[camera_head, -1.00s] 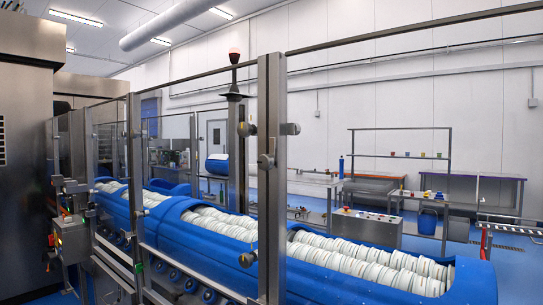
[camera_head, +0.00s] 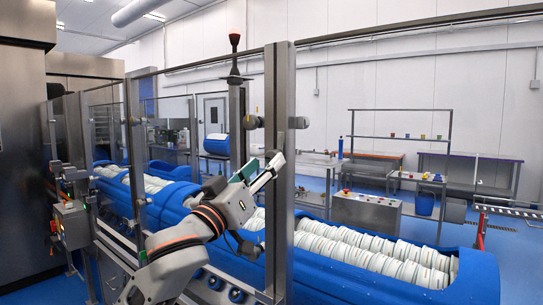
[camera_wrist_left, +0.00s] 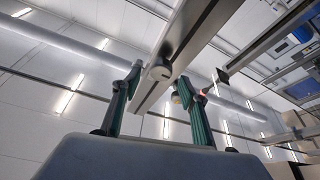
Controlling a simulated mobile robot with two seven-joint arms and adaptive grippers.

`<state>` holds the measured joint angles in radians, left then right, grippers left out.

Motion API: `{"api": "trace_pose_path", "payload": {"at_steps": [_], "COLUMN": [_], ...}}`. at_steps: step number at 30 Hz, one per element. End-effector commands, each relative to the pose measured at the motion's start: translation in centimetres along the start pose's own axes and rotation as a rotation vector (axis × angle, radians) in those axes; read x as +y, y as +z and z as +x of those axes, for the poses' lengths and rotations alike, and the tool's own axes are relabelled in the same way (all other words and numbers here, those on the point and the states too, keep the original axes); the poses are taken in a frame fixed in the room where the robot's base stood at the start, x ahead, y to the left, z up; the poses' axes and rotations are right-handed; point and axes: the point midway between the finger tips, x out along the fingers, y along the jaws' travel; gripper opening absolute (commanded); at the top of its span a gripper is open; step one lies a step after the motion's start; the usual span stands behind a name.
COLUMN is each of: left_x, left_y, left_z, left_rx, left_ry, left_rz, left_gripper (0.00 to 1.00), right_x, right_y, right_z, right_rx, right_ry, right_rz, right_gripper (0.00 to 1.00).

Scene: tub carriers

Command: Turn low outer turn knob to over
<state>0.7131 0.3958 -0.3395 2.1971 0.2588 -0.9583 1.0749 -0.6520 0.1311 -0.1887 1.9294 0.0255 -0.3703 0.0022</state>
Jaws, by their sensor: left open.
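My left gripper (camera_head: 267,166) is open, raised beside the near steel post (camera_head: 280,225). In the left wrist view, its green-padded fingers (camera_wrist_left: 168,84) point up toward that post. A round grey knob (camera_wrist_left: 160,71) on the post shows between the fingertips, and a second knob (camera_wrist_left: 180,96) lies close to the right finger. I cannot tell whether the fingers touch either. In the head view, turn knobs stick out left (camera_head: 253,122) and right (camera_head: 298,122) high on the post. The part behind the gripper is hidden. I cannot tell which is the low outer knob. My right gripper is not in view.
Blue tub carriers (camera_head: 222,262) with white stacked goods run behind the posts. A clear guard panel and rails (camera_head: 118,245) stand to the left. A control box (camera_head: 72,225) is at far left. Workbenches (camera_head: 470,165) and a shelf stand at the back right.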

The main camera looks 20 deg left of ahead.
Motion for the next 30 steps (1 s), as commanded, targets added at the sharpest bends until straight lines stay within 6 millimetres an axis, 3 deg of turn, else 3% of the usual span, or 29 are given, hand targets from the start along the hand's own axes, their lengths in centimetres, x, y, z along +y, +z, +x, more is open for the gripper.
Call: {"api": "trace_pose_path", "payload": {"at_steps": [3,9,19,24,30], "left_x": [0.0,0.0,0.0,0.0,0.0], "left_y": [-0.1,-0.1,0.0,0.0,0.0], "left_z": [1.9,3.8,4.2,4.2,4.2], "left_rx": [-0.001,0.0,0.0,0.0,0.0], "left_ry": [-0.001,-0.001,0.0,0.0,0.001], "left_rz": [0.001,0.002,0.002,0.002,0.005], "left_gripper": [0.43,0.43,0.43,0.05,0.05], "right_x": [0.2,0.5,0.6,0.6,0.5], "right_y": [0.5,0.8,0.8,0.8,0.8], "right_z": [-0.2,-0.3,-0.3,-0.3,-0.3], "right_rx": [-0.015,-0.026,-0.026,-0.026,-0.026], "right_ry": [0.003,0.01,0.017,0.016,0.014], "right_rz": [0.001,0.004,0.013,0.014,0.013], "right_gripper": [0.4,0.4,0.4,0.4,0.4]}}
